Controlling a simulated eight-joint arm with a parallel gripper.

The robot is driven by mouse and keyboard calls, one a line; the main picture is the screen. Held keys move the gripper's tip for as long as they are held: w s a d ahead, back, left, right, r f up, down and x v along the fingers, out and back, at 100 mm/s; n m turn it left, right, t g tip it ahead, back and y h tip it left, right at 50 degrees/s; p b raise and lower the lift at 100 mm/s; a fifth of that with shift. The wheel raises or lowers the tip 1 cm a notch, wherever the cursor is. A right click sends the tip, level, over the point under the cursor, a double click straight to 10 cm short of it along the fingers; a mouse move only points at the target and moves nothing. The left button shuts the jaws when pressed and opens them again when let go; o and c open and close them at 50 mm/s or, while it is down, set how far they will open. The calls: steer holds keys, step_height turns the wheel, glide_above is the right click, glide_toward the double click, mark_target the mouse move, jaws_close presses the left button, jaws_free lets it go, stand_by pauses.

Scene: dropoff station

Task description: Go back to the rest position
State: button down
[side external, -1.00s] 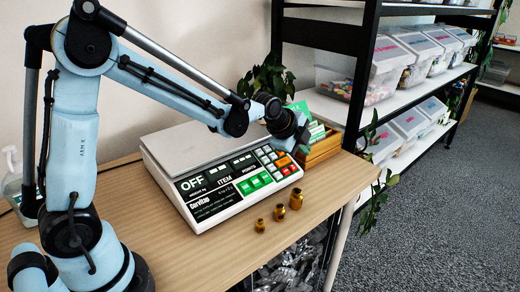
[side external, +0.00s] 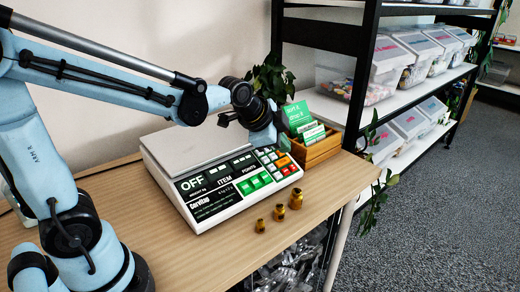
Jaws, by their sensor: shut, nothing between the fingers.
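My gripper (side external: 268,138) is at the end of the light blue arm, above the right part of the scale (side external: 205,213). It points down over the keypad side, with a wooden box of green cards to its right. The fingers are small in this view and look closed and empty. The scale has a grey weighing plate (side external: 185,150) and a black and green button panel. I cannot tell the exact gap between the fingers and the scale.
Several brass weights (side external: 279,212) stand in front of the scale on the wooden table (side external: 150,240). The wooden card box (side external: 318,150) stands right of the gripper. A plant (side external: 268,80) is behind. A black shelf (side external: 362,75) with plastic bins stands at the right.

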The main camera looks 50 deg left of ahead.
steer(key=s+n, duration=0.9)
steer(key=s, duration=0.5)
steer(key=shift+d+f+n+g, duration=0.35)
steer(key=shift+f+n+g, duration=0.05)
steer(key=shift+f, duration=0.05)
stand_by(0.9)
